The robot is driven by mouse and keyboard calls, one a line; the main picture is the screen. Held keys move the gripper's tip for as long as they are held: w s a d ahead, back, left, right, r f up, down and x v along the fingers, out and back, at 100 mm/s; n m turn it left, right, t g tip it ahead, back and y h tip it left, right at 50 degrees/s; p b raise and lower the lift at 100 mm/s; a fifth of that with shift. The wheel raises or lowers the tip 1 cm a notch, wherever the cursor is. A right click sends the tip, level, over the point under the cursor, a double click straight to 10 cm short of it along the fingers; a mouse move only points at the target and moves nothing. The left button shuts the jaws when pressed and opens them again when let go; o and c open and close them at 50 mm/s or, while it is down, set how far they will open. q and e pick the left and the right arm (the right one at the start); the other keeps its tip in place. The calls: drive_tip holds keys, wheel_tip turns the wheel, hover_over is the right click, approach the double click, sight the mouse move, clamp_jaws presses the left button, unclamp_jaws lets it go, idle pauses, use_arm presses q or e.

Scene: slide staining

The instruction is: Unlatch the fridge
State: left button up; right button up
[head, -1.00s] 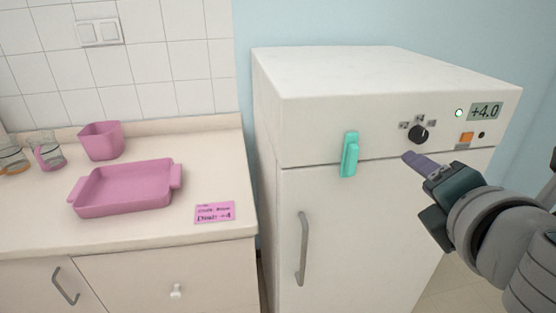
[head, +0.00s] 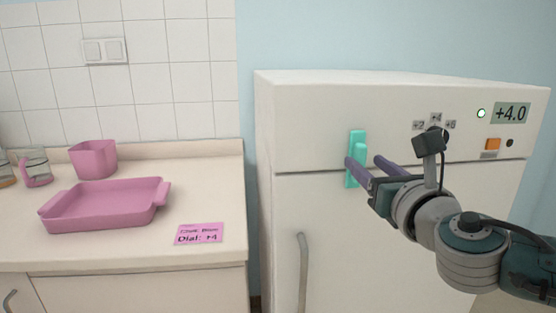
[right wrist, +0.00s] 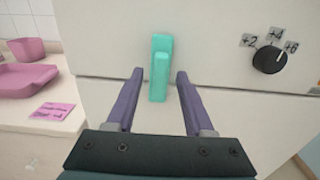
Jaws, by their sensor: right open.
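The white fridge (head: 290,125) stands to the right of the counter. Its teal latch (head: 358,137) sits upright across the seam between the top panel and the door. My right gripper (head: 362,161) is open in front of the latch. In the right wrist view the latch (right wrist: 160,66) shows ahead, between the lines of the two purple fingers (right wrist: 156,78), with a gap on each side. I cannot tell whether either finger touches it. In the head view one finger covers part of the latch's lower half. My left gripper is out of view.
The grey door handle (head: 302,270) is below the latch. A dial (right wrist: 270,60) and a display reading +4.0 (head: 511,113) are on the top panel. A pink tray (head: 105,222), a pink bin (head: 93,160) and a pink note (head: 199,234) are on the counter.

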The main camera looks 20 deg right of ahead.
drive_tip(key=shift+x, duration=1.15)
clamp_jaws()
